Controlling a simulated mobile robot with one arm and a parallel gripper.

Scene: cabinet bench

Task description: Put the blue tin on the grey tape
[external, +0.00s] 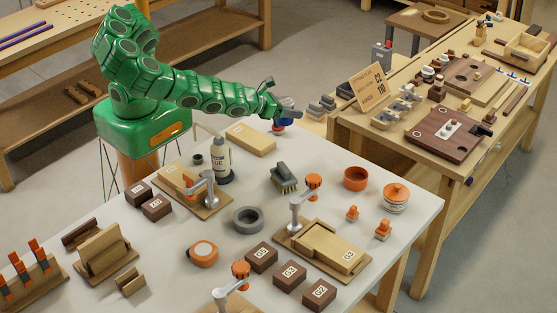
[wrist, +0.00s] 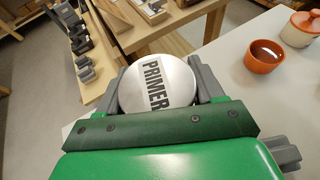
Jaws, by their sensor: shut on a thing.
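The blue tin (external: 281,124) shows as a small blue and red patch below my gripper (external: 286,114) in the external view, at the far edge of the white table. In the wrist view the tin's pale round lid (wrist: 155,82), lettered PRIMER, sits between the two grey fingers of my gripper (wrist: 157,88). The fingers are shut on the tin. Its sides are mostly hidden there. The grey tape (external: 248,220), a thick ring, lies flat near the middle of the white table, nearer the camera than my gripper. Nothing lies on it.
A brush (external: 284,178) and toggle clamps (external: 300,211) are right of that path. An orange tape-like roll (external: 201,254) lies near the tape. An orange bowl (external: 356,178) and lidded jar (external: 396,197) stand farther right.

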